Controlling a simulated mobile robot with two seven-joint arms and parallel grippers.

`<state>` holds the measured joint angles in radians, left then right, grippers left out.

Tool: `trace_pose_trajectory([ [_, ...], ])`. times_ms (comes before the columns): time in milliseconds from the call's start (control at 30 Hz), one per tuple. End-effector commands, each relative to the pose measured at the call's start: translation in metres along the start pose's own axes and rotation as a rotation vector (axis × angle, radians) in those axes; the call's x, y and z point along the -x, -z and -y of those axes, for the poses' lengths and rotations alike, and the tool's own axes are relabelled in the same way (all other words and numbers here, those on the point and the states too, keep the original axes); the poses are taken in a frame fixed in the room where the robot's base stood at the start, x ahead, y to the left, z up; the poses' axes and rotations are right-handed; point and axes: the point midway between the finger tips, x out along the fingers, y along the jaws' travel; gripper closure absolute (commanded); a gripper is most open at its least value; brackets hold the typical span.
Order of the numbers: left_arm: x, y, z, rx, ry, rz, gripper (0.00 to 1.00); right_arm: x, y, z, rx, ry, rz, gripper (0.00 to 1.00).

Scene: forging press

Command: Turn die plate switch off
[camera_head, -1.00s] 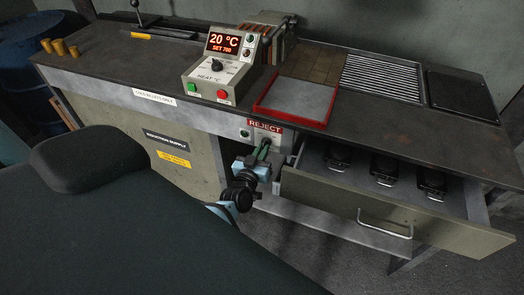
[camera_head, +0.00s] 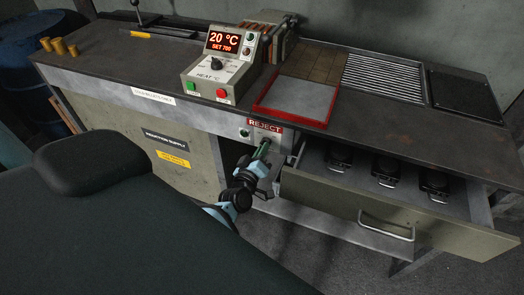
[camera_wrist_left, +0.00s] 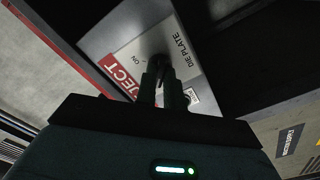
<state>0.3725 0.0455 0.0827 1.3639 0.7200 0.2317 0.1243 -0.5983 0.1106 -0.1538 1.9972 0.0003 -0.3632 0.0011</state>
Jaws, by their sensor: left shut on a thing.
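My left gripper (camera_head: 262,152) is at the front of the bench, just below the red REJECT label (camera_head: 265,125). In the left wrist view its fingers (camera_wrist_left: 163,78) are shut on a dark switch knob (camera_wrist_left: 161,62) on a pale panel (camera_wrist_left: 132,30). The panel is marked DIE PLATE, with ON printed to the left of the knob. The fingers cover much of the knob, so I cannot tell its exact setting. My right gripper is not in view.
An open drawer (camera_head: 330,207) with several dark items juts out to the right of the gripper. A heat control box (camera_head: 217,72) reading 20 °C and a red-rimmed tray (camera_head: 262,106) sit on the bench top. A blue barrel (camera_head: 28,70) stands at the far left.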

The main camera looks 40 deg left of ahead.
Motion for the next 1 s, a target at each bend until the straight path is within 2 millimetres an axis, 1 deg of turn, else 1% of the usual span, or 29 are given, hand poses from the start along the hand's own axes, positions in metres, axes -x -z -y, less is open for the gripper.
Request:
trace_pose_trajectory([
  [467,0.0004,-0.0007,0.0003,0.017,0.001,0.001,1.00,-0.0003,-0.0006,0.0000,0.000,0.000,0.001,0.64],
  [500,0.0004,-0.0006,0.0003,0.017,0.001,0.001,0.87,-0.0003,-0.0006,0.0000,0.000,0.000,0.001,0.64],
  [633,0.0004,-0.0006,0.0003,0.016,0.001,0.001,0.70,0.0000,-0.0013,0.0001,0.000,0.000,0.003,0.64],
  [667,0.0003,-0.0005,0.0002,0.016,0.001,0.001,0.68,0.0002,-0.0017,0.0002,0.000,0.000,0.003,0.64],
  [900,0.0004,-0.0003,0.0001,0.014,0.000,0.001,0.68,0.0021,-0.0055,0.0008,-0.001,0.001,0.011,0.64],
  [1000,0.0039,-0.0004,0.0002,0.014,0.001,0.001,0.68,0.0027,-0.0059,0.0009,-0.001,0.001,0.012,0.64],
])
